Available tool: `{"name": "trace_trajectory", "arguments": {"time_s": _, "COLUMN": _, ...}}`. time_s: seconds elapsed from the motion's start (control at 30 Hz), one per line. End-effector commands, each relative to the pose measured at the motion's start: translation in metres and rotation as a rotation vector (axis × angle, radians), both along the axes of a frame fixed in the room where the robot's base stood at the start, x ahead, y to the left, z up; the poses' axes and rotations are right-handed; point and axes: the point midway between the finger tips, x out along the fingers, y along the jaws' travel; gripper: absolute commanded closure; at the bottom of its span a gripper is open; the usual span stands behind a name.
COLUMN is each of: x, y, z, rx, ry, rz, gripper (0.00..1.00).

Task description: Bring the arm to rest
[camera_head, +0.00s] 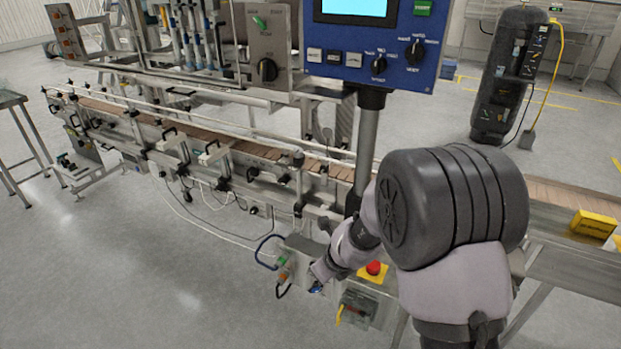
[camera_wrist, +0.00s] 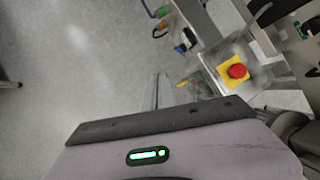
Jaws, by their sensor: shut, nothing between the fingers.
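My arm (camera_head: 455,205) is folded at the right of the head view, its large dark ribbed joint nearest the camera. Behind it, the pale wrist end with my gripper (camera_head: 321,270) reaches down and left, near the front of the control boxes. It is small there and the fingers are hard to make out; I see nothing held. In the wrist view a pale part of my own body with a green light fills the bottom, and no fingers show clearly.
A red emergency button (camera_head: 374,267) on a yellow plate is close beside my wrist; it also shows in the wrist view (camera_wrist: 237,71). A conveyor (camera_head: 240,148) runs behind. A blue control panel (camera_head: 374,48) stands on a post (camera_head: 367,140).

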Motion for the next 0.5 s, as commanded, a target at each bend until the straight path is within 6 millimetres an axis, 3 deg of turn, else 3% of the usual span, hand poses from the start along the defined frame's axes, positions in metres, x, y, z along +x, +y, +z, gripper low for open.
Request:
{"name": "trace_trajectory", "arguments": {"time_s": 0.03, "x": -0.011, "y": 0.003, "z": 0.055, "rx": -0.04, "ry": -0.089, "rz": 0.179, "gripper": 1.0}}
{"name": "trace_trajectory", "arguments": {"time_s": 0.1, "x": -0.045, "y": 0.004, "z": 0.123, "rx": -0.142, "ry": -0.211, "rz": 0.481, "gripper": 1.0}}
{"name": "trace_trajectory", "arguments": {"time_s": 0.17, "x": -0.085, "y": 0.001, "z": 0.17, "rx": -0.26, "ry": -0.31, "rz": 0.737, "gripper": 1.0}}
{"name": "trace_trajectory", "arguments": {"time_s": 0.2, "x": -0.115, "y": -0.004, "z": 0.194, "rx": -0.349, "ry": -0.365, "rz": 0.901, "gripper": 1.0}}
{"name": "trace_trajectory", "arguments": {"time_s": 0.3, "x": -0.189, "y": -0.022, "z": 0.228, "rx": -0.584, "ry": -0.453, "rz": 1.262, "gripper": 1.0}}
{"name": "trace_trajectory", "arguments": {"time_s": 0.4, "x": -0.245, "y": -0.042, "z": 0.235, "rx": -0.782, "ry": -0.471, "rz": 1.526, "gripper": 1.0}}
{"name": "trace_trajectory", "arguments": {"time_s": 0.5, "x": -0.277, "y": -0.057, "z": 0.234, "rx": -0.905, "ry": -0.457, "rz": 1.679, "gripper": 1.0}}
